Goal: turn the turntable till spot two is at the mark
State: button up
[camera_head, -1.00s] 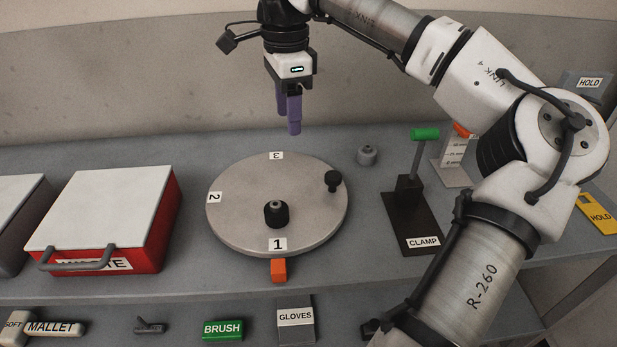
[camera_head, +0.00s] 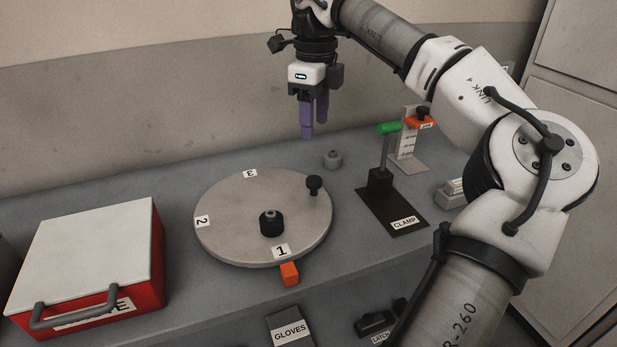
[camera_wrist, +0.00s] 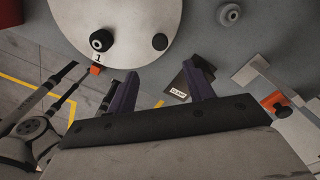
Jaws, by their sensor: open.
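The grey round turntable (camera_head: 240,236) lies on the bench, with number tags round its rim. Tag 1 (camera_head: 281,251) is at the front, beside the orange mark block (camera_head: 289,274). Tag 2 (camera_head: 202,221) is at the left and tag 3 (camera_head: 250,174) at the back. A black knob (camera_head: 314,184) stands up near the right rim, and a black hub (camera_head: 271,223) sits on the disc. My gripper (camera_head: 314,130) is open and empty, above and behind the turntable's right side. In the wrist view the turntable (camera_wrist: 130,25) is beyond the open fingers (camera_wrist: 165,90).
A red box with a white lid (camera_head: 90,245) stands left of the turntable. The clamp (camera_head: 392,210) with its green-tipped upright lever stands to the right. A small grey knob (camera_head: 332,159) lies behind the turntable. Gloves (camera_head: 290,328) are on the lower shelf.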

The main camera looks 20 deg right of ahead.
aim_at(314, 179)
notch_tip(314, 179, down, 13)
dwell(0.3)
grip_shut()
dwell(0.4)
